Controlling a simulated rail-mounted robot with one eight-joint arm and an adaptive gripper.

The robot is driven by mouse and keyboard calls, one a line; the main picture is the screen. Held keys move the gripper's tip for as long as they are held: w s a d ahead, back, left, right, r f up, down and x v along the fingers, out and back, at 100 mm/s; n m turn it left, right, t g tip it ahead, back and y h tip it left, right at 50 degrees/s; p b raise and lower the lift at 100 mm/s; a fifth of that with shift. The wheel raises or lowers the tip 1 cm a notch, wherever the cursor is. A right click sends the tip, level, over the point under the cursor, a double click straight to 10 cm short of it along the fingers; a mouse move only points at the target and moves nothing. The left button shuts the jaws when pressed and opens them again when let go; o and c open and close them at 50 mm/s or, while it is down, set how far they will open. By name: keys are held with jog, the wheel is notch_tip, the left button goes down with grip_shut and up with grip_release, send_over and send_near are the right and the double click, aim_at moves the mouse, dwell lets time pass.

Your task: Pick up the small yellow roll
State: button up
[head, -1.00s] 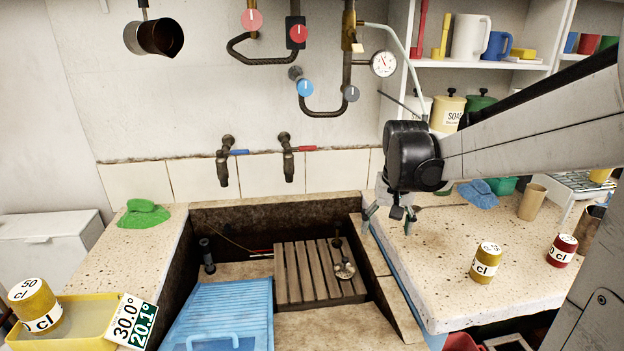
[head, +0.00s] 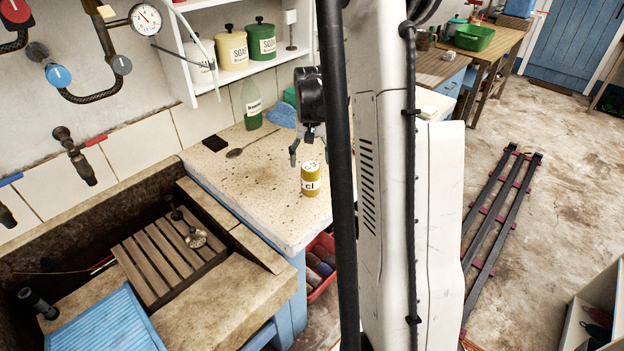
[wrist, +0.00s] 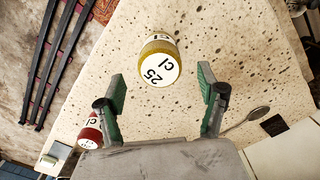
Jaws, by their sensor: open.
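The small yellow roll (head: 311,180) stands upright on the speckled stone counter. It has white labels, and the wrist view shows "25 cl" on the roll (wrist: 159,62). My gripper (head: 304,152) hangs above and just behind it in the head view, one finger clear and the other partly hidden by my arm. In the wrist view my gripper (wrist: 162,78) is open, its two fingers spread on either side of the roll's near end. The roll lies mostly beyond the fingertips, and nothing is held.
A red roll (wrist: 89,135) stands left of the left finger in the wrist view. A spoon (head: 250,144), a dark square (head: 214,143) and a green bottle (head: 251,103) are behind on the counter (head: 270,215). The washtrough (head: 225,315) is left; a red crate (head: 322,270) is below.

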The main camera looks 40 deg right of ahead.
aim_at(311, 178)
jog(key=shift+f, duration=4)
jog(key=shift+s, duration=0.1)
jog(key=c, duration=1.6)
jog(key=shift+r, duration=0.2)
